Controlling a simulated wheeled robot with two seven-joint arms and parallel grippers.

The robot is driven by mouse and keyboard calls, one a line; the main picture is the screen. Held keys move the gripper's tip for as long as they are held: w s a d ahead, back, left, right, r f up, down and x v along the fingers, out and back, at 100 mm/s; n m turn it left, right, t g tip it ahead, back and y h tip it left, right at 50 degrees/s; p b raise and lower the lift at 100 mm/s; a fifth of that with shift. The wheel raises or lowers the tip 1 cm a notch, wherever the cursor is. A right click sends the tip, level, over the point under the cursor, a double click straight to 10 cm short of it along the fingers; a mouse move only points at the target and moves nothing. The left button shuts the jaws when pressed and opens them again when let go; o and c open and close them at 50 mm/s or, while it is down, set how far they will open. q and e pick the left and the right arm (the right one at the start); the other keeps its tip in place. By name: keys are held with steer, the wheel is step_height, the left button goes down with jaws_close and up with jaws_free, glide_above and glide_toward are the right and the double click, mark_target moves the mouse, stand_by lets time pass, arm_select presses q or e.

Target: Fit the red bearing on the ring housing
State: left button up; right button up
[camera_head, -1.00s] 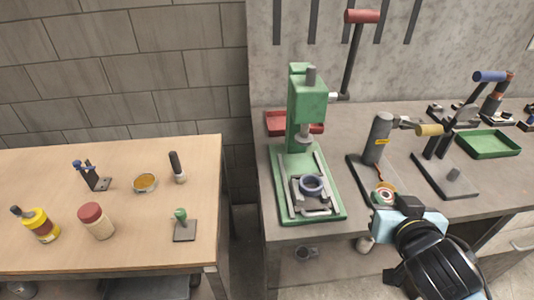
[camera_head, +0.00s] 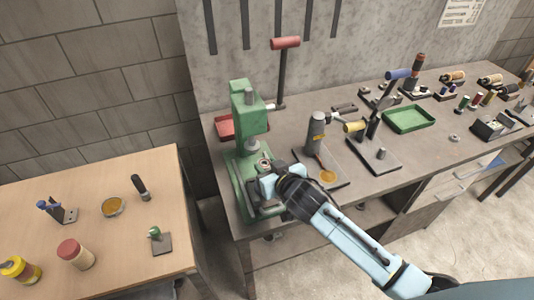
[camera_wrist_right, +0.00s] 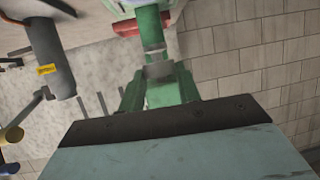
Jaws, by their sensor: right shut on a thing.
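The green press (camera_head: 247,125) stands at the left end of the grey bench. My right gripper (camera_head: 266,182) is over its base, below the ram, and is shut on a small ring-shaped piece (camera_head: 265,164), which I take for the red bearing. Its colour is hard to make out. The ring housing on the press base is hidden behind my gripper and arm, so I cannot tell whether the bearing touches it. In the right wrist view, the green press (camera_wrist_right: 160,85) shows beyond my gripper body; the fingertips and bearing are not visible there. My left gripper is not in view.
A red tray (camera_head: 228,127) lies behind the green press. A green tray (camera_head: 409,119) is farther right. A wooden table (camera_head: 110,235) stands left, across a gap.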

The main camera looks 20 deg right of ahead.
steer(key=shift+a+f, duration=0.15)
step_height(320, 180, down, 5)
steer(key=b, duration=0.5)
steer(key=shift+f+b, duration=0.15)
steer(key=shift+b, duration=0.25)
steer(key=shift+f, duration=0.35)
steer(key=shift+p, duration=0.45)
stand_by(0.6)
steer(key=shift+f+b, duration=0.65)
steer(key=shift+f, duration=0.25)
stand_by(1.1)
steer(key=shift+s+f+p, duration=0.1)
steer(key=shift+s+p, duration=0.05)
steer(key=shift+p, duration=0.3)
stand_by(0.5)
steer(key=o, duration=1.1)
